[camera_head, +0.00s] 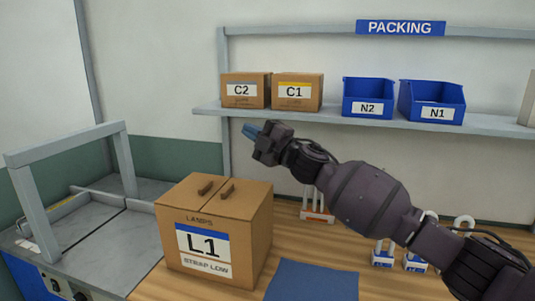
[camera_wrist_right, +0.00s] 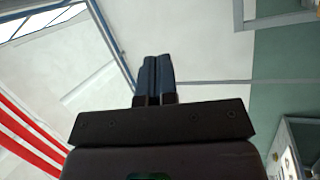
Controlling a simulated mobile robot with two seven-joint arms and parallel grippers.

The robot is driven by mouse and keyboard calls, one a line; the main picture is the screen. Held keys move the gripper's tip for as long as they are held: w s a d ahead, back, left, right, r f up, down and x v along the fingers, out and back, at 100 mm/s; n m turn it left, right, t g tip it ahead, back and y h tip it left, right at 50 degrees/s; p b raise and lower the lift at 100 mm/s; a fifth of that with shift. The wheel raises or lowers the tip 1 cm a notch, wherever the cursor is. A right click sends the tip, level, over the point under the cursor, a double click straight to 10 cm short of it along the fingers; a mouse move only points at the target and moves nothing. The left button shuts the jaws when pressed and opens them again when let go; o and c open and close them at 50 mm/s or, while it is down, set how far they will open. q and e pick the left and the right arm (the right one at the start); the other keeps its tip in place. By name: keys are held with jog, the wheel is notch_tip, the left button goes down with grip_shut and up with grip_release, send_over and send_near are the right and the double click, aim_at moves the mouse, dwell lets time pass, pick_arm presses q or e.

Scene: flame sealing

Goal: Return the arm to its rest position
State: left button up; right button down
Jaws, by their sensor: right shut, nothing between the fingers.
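My right arm reaches in from the right side of the head view. Its gripper (camera_head: 251,130) is held in the air above and behind the box labelled L1 (camera_head: 190,222), in front of the shelf. Its blue fingers (camera_wrist_right: 155,78) lie together in the right wrist view, with nothing between them. The gripper touches nothing that I can see. My left gripper does not show in either view.
A grey machine with a frame (camera_head: 75,150) stands at the left. The shelf (camera_head: 300,118) holds boxes C2 (camera_head: 240,103) and C1 (camera_head: 290,105) and blue bins N2 (camera_head: 367,106) and N1 (camera_head: 420,112). A blue mat (camera_head: 312,284) lies on the wooden table. Small holders (camera_head: 382,258) stand beneath my arm.

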jog(key=s+d+f+m+t+h, duration=0.2)
jog(key=s+d+f+m+h, duration=0.25)
jog(key=d+f+m, duration=0.4)
jog(key=s+d+f+m+t+h, duration=0.1)
jog(key=s+d+f+m+h, duration=0.4)
jog(key=f, duration=0.7)
jog(key=s+d+f+m+t+h, duration=0.25)
jog(key=s+d+f+m, duration=0.4)
jog(key=f, duration=0.35)
jog(key=s+d+f+m+g+h, duration=0.2)
jog(key=s+d+f, duration=0.3)
jog(key=s+f, duration=0.5)
jog(key=s+d+f+m+g+h, duration=0.3)
jog(key=s+d+f, duration=0.3)
jog(key=s+f, duration=0.4)
jog(key=s+g, duration=0.1)
jog(key=s, duration=0.4)
jog(key=shift+d+h, duration=0.2)
jog(key=shift+h, duration=0.2)
